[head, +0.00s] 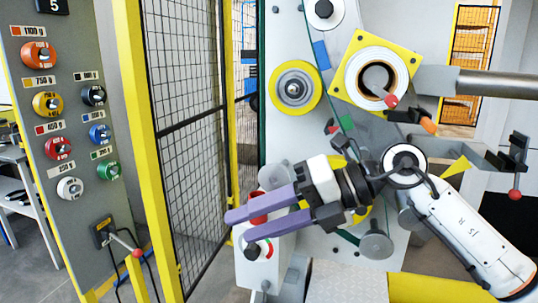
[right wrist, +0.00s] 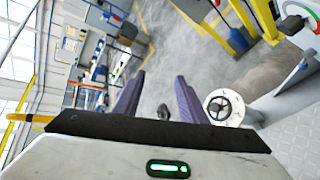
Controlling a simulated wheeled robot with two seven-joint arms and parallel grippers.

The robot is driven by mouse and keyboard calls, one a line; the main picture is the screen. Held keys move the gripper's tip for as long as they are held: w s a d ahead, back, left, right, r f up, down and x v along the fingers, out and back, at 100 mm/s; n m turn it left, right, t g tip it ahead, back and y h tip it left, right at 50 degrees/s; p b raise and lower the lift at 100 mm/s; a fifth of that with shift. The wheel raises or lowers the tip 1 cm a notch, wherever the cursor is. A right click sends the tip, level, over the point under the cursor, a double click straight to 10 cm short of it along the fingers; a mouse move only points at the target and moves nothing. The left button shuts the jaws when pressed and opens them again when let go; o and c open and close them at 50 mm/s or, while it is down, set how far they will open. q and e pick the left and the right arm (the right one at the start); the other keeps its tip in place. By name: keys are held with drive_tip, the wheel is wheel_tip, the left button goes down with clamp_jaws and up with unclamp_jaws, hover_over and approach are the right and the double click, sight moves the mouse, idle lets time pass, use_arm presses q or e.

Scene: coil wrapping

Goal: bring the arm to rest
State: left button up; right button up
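My right arm (head: 465,238) comes in from the lower right of the head view and reaches left across the front of the wrapping machine (head: 280,145). My right gripper (head: 237,228) has two purple fingers spread apart with nothing between them. It points left, in front of a red button and a dial on the machine's grey box (head: 262,268). In the right wrist view the gripper (right wrist: 158,77) shows both fingers apart, with the floor behind them. I cannot tell its exact distance from the machine. My left arm and gripper are not in view.
A grey panel (head: 75,205) with coloured knobs stands at the left, beside a yellow-framed mesh fence (head: 185,120). A yellow square plate (head: 412,52) with a roller and a grey horizontal bar (head: 495,84) are above my arm. A handwheel (right wrist: 219,108) is right of the fingers.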

drive_tip(key=d+f+m+t+h, duration=0.2)
drive_tip(key=d+f+m+t, duration=0.25)
drive_tip(key=f+m, duration=0.5)
drive_tip(key=s+d+f+m+t+h, duration=0.15)
drive_tip(key=d+f+m+t, duration=0.25)
drive_tip(key=f+m+t, duration=0.5)
drive_tip(key=d+f+m+t+h, duration=0.35)
drive_tip(key=f+m, duration=0.45)
drive_tip(key=m, duration=0.5)
drive_tip(key=s+d+f+m+g+h, duration=0.1)
drive_tip(key=s+d+f+m+g, duration=0.2)
drive_tip(key=s+f, duration=0.7)
drive_tip(key=s+d+f+m+g+h, duration=0.2)
drive_tip(key=s+f+g, duration=0.4)
drive_tip(key=s+f, duration=0.4)
drive_tip(key=shift+s+d+f+m, duration=0.35)
drive_tip(key=shift+d+f+m, duration=0.2)
drive_tip(key=shift+d+f, duration=0.4)
drive_tip(key=shift+d+r, duration=0.15)
drive_tip(key=shift+r, duration=0.05)
drive_tip(key=shift+c, duration=0.2)
